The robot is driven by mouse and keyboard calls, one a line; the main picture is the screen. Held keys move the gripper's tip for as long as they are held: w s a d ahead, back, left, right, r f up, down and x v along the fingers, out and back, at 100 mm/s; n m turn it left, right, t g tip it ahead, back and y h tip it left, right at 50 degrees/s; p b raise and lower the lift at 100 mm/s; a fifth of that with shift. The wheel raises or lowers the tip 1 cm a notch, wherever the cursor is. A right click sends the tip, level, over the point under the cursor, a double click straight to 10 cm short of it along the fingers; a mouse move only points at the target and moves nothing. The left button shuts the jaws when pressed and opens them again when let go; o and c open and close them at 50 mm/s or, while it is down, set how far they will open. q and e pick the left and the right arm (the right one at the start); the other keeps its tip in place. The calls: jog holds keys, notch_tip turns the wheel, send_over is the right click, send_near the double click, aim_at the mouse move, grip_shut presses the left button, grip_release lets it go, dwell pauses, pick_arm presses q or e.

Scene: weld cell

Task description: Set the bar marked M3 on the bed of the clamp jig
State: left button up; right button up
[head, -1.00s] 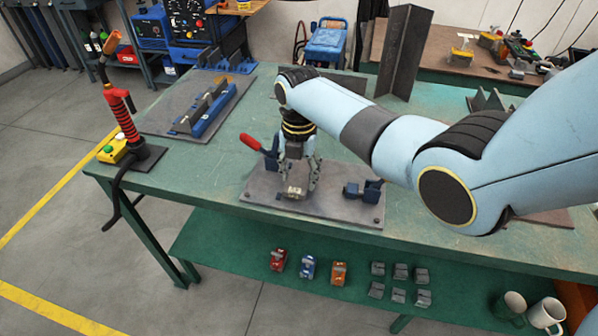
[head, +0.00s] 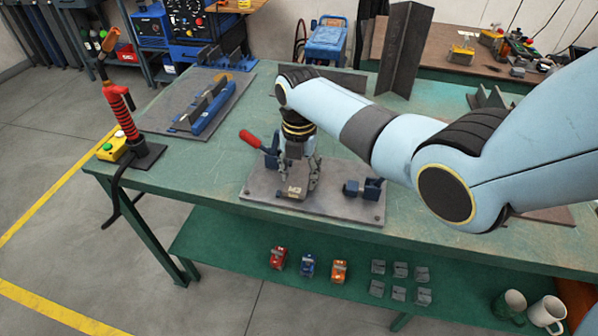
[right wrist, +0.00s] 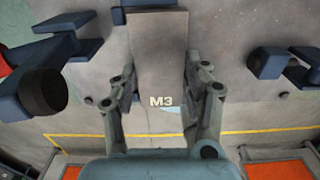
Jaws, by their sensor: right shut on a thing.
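The bar marked M3 (right wrist: 158,60) is a grey-brown block between the fingers of my right gripper (right wrist: 160,100) in the right wrist view. In the head view the gripper (head: 299,186) points down over the clamp jig's plate (head: 340,205), shut on the bar (head: 292,193). I cannot tell whether the bar touches the bed. A blue clamp with a red handle (head: 252,141) stands to its left on the jig and a second blue clamp (head: 363,188) to its right. My left gripper is not in view.
A red torch (head: 122,110) on a stand and a yellow button box (head: 111,149) are at the bench's left edge. A blue fixture (head: 205,110) lies behind. Upright steel angle (head: 404,50) stands at the back. Several small blocks and mugs (head: 546,313) sit on the lower shelf.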

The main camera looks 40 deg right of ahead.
jog(key=shift+f, duration=0.15)
dwell(0.4)
jog(key=o, duration=1.2)
jog(key=shift+s, duration=0.1)
notch_tip(320, 180, up, 12)
